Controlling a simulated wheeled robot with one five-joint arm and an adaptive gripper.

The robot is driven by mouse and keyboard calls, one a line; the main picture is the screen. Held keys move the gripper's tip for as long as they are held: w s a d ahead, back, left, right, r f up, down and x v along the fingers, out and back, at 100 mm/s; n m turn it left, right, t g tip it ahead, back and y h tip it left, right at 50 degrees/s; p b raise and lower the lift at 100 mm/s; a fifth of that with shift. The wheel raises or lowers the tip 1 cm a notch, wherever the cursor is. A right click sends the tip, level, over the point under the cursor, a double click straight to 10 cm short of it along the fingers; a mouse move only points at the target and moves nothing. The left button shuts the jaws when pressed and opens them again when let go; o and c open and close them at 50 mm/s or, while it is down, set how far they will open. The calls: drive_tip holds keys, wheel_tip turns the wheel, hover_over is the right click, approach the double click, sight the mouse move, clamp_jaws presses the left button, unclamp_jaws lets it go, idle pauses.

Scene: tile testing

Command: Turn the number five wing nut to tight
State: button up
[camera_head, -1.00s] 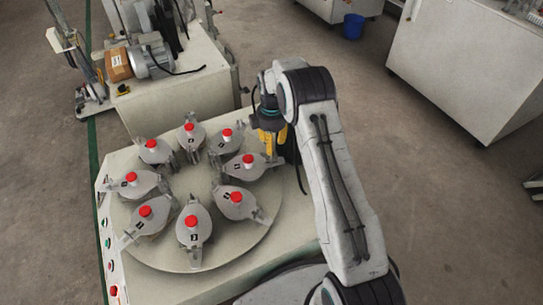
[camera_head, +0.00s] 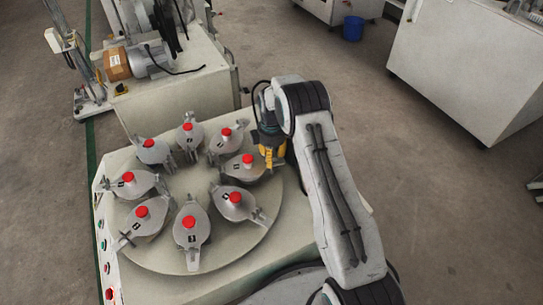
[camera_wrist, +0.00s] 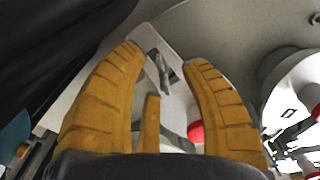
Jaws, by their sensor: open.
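Several grey clamps with red knobs stand in a ring on a round plate (camera_head: 165,262). Their number labels are too small to read surely, so I cannot confirm which is number five. My gripper (camera_head: 271,160), with yellow fingers, is at the outer end of the right-hand clamp (camera_head: 243,170) and partly covers that end. In the wrist view my gripper (camera_wrist: 168,56) is open, its curved fingers on either side of a grey metal wing nut (camera_wrist: 160,70). I cannot tell whether they touch it. Part of a red knob (camera_wrist: 196,132) shows behind the right finger.
Neighbouring clamps stand close by, one behind (camera_head: 226,140) and one in front (camera_head: 237,200). A white machine bench (camera_head: 180,90) with a motor (camera_head: 150,62) stands behind. A white cabinet (camera_head: 455,70) and a blue bin (camera_head: 353,27) are off to the right. Open floor lies between.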

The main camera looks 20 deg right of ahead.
clamp_jaws()
drive_tip(key=shift+m, duration=0.3)
idle(0.3)
drive_tip(key=m, duration=0.2)
drive_tip(key=shift+m+p, duration=0.35)
drive_tip(key=shift+m, duration=0.05)
drive_tip(key=m, duration=0.3)
drive_tip(key=shift+s+d+m, duration=0.1)
drive_tip(key=shift+m, duration=0.2)
drive_tip(key=m+p, duration=0.1)
drive_tip(key=m, duration=0.5)
drive_tip(key=shift+s+m, duration=0.1)
drive_tip(key=shift+m, duration=0.5)
